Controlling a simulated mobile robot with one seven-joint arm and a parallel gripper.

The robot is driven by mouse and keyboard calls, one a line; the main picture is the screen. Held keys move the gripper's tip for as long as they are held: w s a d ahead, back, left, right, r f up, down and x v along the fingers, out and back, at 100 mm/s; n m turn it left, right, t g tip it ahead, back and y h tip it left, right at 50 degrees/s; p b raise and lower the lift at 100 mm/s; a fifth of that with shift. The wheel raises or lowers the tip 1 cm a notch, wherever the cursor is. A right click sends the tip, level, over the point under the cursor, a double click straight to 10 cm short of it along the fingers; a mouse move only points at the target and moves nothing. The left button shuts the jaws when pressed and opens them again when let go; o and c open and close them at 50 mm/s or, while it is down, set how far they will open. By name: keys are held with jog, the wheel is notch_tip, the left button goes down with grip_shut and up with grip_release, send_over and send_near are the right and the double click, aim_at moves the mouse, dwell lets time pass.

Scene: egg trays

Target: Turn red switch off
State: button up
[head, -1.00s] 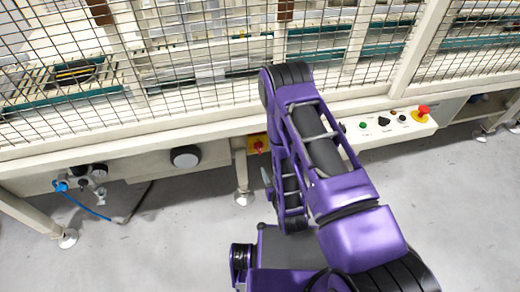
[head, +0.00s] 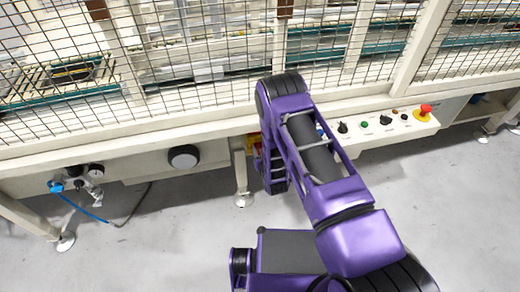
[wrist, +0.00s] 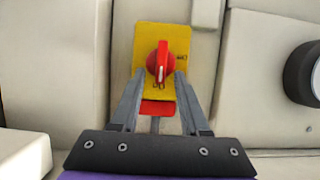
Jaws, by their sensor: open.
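The red switch (wrist: 157,62) is a round rotary knob on a yellow plate (wrist: 147,36). Its handle stands nearly upright in the wrist view, with a white mark along it. My gripper (wrist: 159,78) is open, its two grey fingers pointing at the knob, one at each side of its lower part. Nothing is held. I cannot tell whether the fingertips touch the knob or the plate. A red piece (wrist: 158,107) shows between the fingers below the plate. In the head view my purple arm hides my gripper and most of the switch; only a bit of the yellow plate (head: 253,141) shows.
A control panel (head: 395,130) with several buttons and a red emergency stop (head: 424,111) is to the right. A black round knob (head: 184,157) is on the left; a dark knob (wrist: 305,74) is at the wrist view's right edge. Wire mesh fencing rises above the beam.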

grip_shut()
dwell(0.3)
jog(key=shift+a, duration=0.15)
jog(key=n, duration=0.1)
jog(key=n+h, duration=0.1)
jog(key=shift+a+n+t+h, duration=0.3)
jog(key=shift+a, duration=0.1)
jog(key=n+t+h, duration=0.1)
jog(key=n, duration=0.2)
jog(key=a+f+n+t+h, duration=0.1)
jog(key=n+t, duration=0.1)
jog(key=n, duration=0.2)
jog(key=f+n+t+h, duration=0.1)
jog(key=n+h, duration=0.1)
jog(key=n, duration=0.1)
jog(key=shift+s+a+f+n, duration=0.1)
jog(key=shift+s+a+n, duration=0.1)
jog(key=shift+a+n, duration=0.15)
jog(key=shift+d+n+t, duration=0.1)
jog(key=shift+n+t, duration=0.15)
jog(key=shift+t, duration=0.05)
dwell(0.4)
